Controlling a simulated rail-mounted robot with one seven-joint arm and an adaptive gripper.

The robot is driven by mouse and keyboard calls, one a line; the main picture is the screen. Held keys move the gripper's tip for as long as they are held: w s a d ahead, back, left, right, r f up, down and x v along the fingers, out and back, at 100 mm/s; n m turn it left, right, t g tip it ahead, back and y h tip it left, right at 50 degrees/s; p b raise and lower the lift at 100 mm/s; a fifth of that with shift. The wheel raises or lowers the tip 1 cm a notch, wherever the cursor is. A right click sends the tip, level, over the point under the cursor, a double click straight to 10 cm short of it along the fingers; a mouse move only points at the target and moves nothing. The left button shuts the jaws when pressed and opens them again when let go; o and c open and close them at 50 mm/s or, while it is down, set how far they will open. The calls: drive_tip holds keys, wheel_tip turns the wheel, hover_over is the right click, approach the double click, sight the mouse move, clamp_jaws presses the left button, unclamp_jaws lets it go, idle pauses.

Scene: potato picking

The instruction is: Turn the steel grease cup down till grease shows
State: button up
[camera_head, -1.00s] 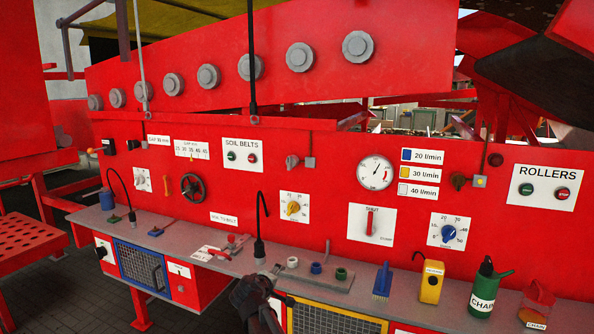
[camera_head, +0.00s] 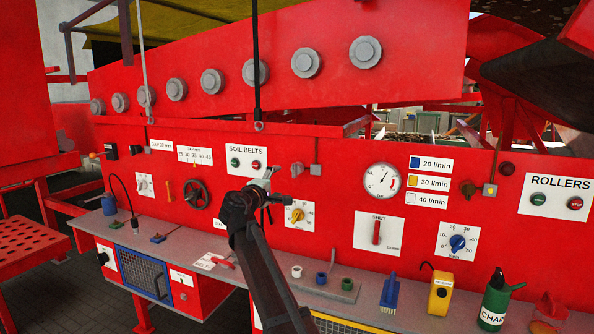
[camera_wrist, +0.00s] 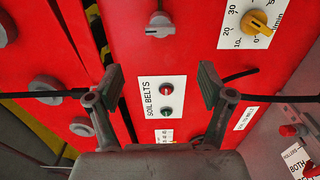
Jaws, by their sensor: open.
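A grey steel cup-like fitting (camera_head: 297,169), apparently the grease cup, sticks out of the red panel right of the SOIL BELTS label. It also shows near the top of the wrist view (camera_wrist: 159,24). No grease can be made out on it at this size. My gripper (camera_head: 272,187) is raised in front of the panel, just left of and below the cup in the head view. In the wrist view its two fingers (camera_wrist: 162,80) are spread wide with nothing between them. The cup lies beyond the fingertips, apart from them.
The SOIL BELTS plate (camera_head: 246,159) has two buttons. A yellow dial (camera_head: 297,215) sits below the cup. A brass-coloured fitting (camera_head: 468,188) is farther right. The grey shelf (camera_head: 345,290) holds small cups, a blue brush (camera_head: 389,291) and a yellow can (camera_head: 441,292). A dark cable crosses the wrist view.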

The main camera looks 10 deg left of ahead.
sight(293, 171)
drive_tip(key=p+x, duration=0.4)
drive_tip(key=x, duration=0.9)
drive_tip(key=shift+w+d+r, duration=0.1)
drive_tip(key=shift+w, duration=0.25)
drive_tip(key=shift+w+d, duration=0.2)
drive_tip(key=shift+w, duration=0.25)
drive_tip(key=c, duration=1.2)
